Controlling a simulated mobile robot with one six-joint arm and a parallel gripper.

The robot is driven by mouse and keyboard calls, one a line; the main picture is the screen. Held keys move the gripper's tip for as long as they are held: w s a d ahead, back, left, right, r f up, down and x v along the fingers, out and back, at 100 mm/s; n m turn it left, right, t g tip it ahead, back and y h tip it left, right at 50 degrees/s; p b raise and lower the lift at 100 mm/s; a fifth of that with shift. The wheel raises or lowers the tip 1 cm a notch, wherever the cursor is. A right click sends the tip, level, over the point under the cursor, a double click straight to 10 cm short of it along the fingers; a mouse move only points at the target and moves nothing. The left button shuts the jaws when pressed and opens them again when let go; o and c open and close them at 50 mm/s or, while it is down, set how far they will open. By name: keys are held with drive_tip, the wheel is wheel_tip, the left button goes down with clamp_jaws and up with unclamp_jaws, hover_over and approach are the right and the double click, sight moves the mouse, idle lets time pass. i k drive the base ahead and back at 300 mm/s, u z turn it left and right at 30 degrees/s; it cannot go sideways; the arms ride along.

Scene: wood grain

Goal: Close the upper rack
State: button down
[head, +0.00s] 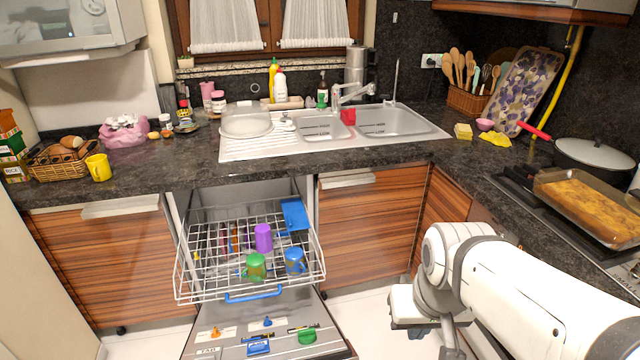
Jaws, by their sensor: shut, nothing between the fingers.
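The upper rack (190,290) is a grey wire basket pulled well out of the open dishwasher below the counter. A blue handle (253,294) is on its front edge. The rack holds a purple cup (263,238), a green mug (255,266), a blue mug (294,260) and a flat blue item (294,215). My gripper (405,308) is at the end of my white arm, right of the rack and apart from it. It is shut and empty; its fingertips are hard to make out.
The dishwasher door (325,325) is folded down under the rack, with small coloured items showing over it. Wood-front cabinets (375,230) flank the opening. The counter (190,165) above carries a sink (395,120). Bare floor shows between the rack and my arm.

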sight(227, 297)
drive_tip(key=z, duration=0.2)
drive_tip(key=i, duration=1.25)
drive_tip(key=u, duration=0.55)
drive_tip(key=k, duration=0.65)
drive_tip(key=u, duration=0.15)
drive_tip(key=i, duration=0.8)
drive_tip(key=z, duration=0.1)
